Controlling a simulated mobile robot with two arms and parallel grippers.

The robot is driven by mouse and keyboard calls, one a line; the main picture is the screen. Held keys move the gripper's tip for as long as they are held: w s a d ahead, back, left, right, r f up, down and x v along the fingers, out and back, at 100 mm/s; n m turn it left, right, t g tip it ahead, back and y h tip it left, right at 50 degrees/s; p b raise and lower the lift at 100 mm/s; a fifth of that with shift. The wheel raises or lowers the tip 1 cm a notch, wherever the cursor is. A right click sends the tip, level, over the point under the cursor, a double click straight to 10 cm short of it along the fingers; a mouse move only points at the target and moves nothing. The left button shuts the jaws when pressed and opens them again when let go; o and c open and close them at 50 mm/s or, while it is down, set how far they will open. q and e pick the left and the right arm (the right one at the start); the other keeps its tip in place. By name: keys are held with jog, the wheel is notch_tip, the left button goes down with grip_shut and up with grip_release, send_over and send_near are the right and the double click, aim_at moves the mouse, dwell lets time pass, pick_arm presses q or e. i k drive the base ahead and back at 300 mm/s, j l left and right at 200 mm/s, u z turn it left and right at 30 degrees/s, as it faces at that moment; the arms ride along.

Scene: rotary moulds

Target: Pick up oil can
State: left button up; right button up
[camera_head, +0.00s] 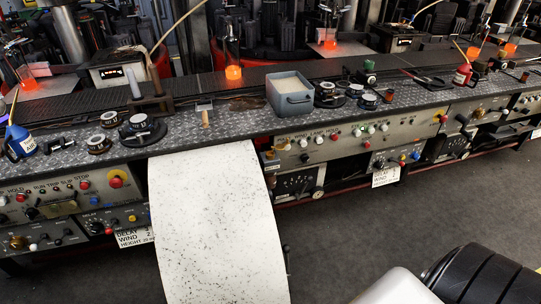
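A blue can with a white label and a long thin yellowish spout (20,140) stands on the metal bench at the far left. A red can with a thin spout (462,76) stands on the bench towards the right. Both look like oil cans and both are upright. No gripper is in view, and nothing is touching either can. A white and black rounded part at the bottom right seems to be mine.
The tread-plate bench (235,128) carries dials, small tools and a grey bin (290,98). A speckled white chute (212,225) slopes down from its front. Control panels (345,140) line the front. Orange glowing pieces (233,72) sit behind. Dark floor (385,225) is clear at right.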

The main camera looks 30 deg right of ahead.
aim_at(463, 73)
jog(key=k+l+z, duration=0.1)
jog(key=l+z, duration=0.2)
jog(key=l, duration=0.35)
jog(key=l+z, duration=0.25)
jog(key=l, duration=0.4)
jog(key=z, duration=1.5)
jog(key=u, duration=1.2)
jog(key=i+l+z, duration=0.1)
jog(key=i+l, duration=0.25)
jog(key=i+l+z, duration=0.1)
jog(key=i+l, duration=0.2)
jog(key=i, duration=0.2)
jog(key=i+l+z, duration=0.1)
jog(key=i+l, duration=0.15)
jog(key=i, duration=0.2)
